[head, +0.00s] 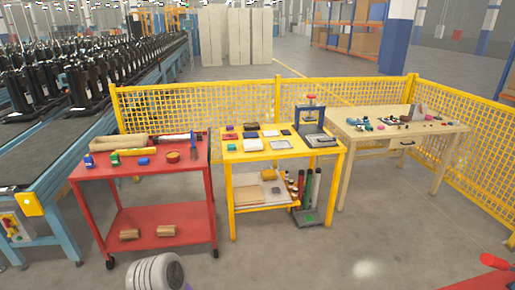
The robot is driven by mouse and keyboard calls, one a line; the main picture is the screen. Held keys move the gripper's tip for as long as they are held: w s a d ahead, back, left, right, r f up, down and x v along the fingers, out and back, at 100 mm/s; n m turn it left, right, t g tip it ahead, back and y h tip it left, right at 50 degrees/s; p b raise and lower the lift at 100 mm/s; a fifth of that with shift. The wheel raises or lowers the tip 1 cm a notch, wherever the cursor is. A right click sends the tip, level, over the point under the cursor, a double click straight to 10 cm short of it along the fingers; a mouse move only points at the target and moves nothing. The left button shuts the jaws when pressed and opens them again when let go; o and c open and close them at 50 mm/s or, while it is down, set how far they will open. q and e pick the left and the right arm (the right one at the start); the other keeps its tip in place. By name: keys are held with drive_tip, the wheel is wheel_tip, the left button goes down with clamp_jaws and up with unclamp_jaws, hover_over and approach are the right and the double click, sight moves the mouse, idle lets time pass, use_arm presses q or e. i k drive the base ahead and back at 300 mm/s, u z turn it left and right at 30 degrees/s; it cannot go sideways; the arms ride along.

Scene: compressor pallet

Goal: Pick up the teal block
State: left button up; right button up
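A small teal piece (366,119) lies on the wooden workbench (440,130) at the right, near its left end among other small things. It is too small here to tell its exact shape. A small green block (115,158) stands on the red cart (150,205) at the left, with a blue block (89,160) on its left and another blue block (143,162) on its right.
A yellow table (262,155) with several flat pieces and a blue press (311,122) stands between cart and workbench. Yellow mesh fencing (240,101) runs behind. A conveyor (60,130) fills the left. Red bars (495,262) show at the lower right. The grey floor in front is mostly clear.

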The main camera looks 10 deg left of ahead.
sight(231, 147)
drive_tip(key=i, duration=3.35)
drive_tip(key=u, duration=1.6)
